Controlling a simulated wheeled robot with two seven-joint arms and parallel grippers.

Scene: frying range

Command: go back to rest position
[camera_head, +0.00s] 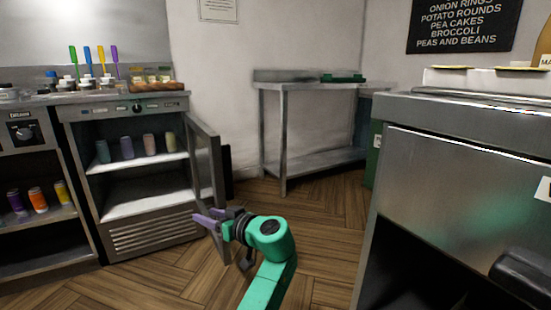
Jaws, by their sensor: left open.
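My left gripper (206,218) is at the end of my green arm, which reaches up from the bottom middle of the head view. Its purple fingers point left and are open, with nothing seen between them. The fingers overlap the lower part of the open fridge door (207,165) in the picture; I cannot tell whether they touch it. The small fridge (150,238) stands open at the left, with several coloured cans on its upper shelf (133,161) and a bare lower shelf.
A steel side table (305,86) with a green object on top stands against the back wall. A large steel unit (460,185) fills the right side. The wooden floor (325,225) between them is clear. Bottles and coloured-handled utensils stand on the left counter.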

